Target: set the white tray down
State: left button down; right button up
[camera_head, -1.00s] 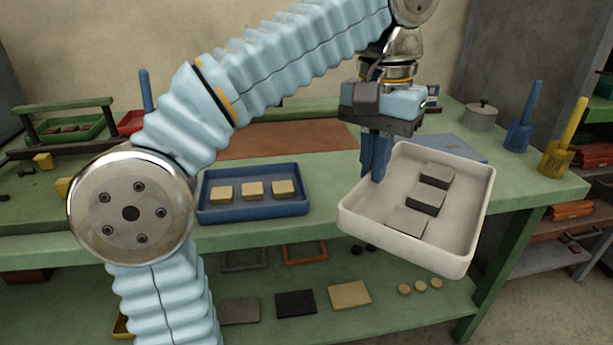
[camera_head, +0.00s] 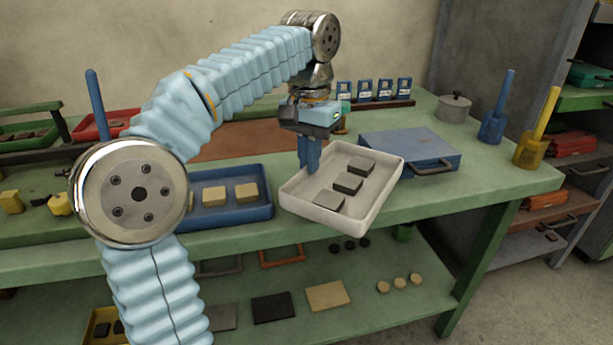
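The white tray (camera_head: 373,212) holds three dark grey blocks (camera_head: 348,183) in a row. My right gripper is out of view.
The blue tray (camera_head: 262,213) with yellow blocks stands close on the left, partly behind my arm. A blue case (camera_head: 408,148) lies behind the white tray. A lidded pot (camera_head: 453,108) and two holders with handles stand at the back right. Bench space right of the tray is clear.

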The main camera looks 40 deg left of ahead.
pick_arm(q)
jog(key=shift+w+a+f, duration=0.1)
jog(key=shift+a+f, duration=0.1)
jog(key=shift+f, duration=0.05)
jog(key=shift+w+a+f+b, duration=0.1)
jog(key=shift+a+f+b, duration=0.1)
jog(key=shift+f, duration=0.8)
jog(key=shift+w+a+f+b, duration=0.1)
jog(key=shift+f+b, duration=0.05)
jog(key=shift+f, duration=0.8)
jog(key=shift+f, duration=0.15)
jog(key=c, duration=1.3)
grip_release()
